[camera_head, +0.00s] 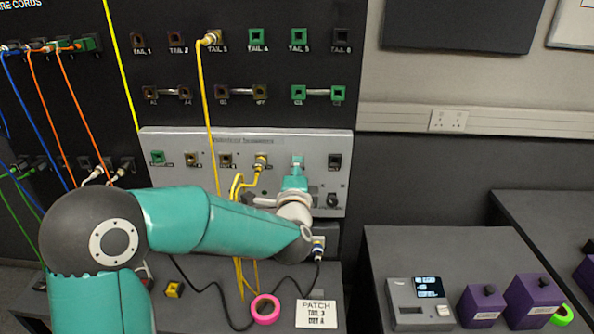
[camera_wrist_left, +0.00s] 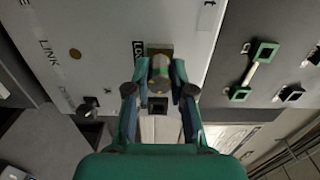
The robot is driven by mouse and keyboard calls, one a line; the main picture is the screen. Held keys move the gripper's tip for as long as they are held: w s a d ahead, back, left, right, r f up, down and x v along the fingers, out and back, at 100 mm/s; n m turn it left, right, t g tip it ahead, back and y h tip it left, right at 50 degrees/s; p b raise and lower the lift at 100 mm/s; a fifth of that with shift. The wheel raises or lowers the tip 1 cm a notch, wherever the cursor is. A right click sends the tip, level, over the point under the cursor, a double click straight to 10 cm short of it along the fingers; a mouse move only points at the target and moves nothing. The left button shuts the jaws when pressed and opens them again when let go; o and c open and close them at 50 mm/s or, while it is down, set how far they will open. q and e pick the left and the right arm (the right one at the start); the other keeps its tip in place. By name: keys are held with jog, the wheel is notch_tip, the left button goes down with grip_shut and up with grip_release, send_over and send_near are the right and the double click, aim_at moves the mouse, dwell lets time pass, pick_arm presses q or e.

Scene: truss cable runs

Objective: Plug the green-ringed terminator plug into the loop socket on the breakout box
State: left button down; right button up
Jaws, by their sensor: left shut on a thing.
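The breakout box (camera_head: 245,140) is the light grey panel low on the dark wall, with a row of square sockets. My left gripper (camera_head: 297,172) is up against its face near the right end. In the left wrist view my left gripper (camera_wrist_left: 160,78) has its two fingers closed around the terminator plug (camera_wrist_left: 160,70), a small metallic body with a yellowish-green band. The plug's front meets a square socket (camera_wrist_left: 160,49) on the panel. I cannot tell how deep it sits. In the head view the gripper hides the plug. My right gripper is not in view.
A yellow cable (camera_head: 204,95) hangs from the upper row, and a yellow-cabled plug (camera_head: 261,161) sits left of my gripper. A pink tape roll (camera_head: 265,310) and a patch card (camera_head: 316,314) lie on the bench. Purple blocks (camera_head: 482,304) stand at the right.

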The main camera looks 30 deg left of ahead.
pick_arm(q)
jog(key=shift+w+a, duration=0.15)
jog(key=shift+w, duration=0.05)
dwell(0.5)
jog(key=shift+p, duration=0.3)
jog(key=shift+r+m+p, duration=0.15)
jog(key=shift+m+p, duration=0.25)
jog(key=shift+p, duration=0.2)
jog(key=shift+m+p, duration=0.85)
jog(key=shift+m, duration=0.05)
jog(key=shift+m, duration=1.5)
jog(key=shift+r, duration=0.1)
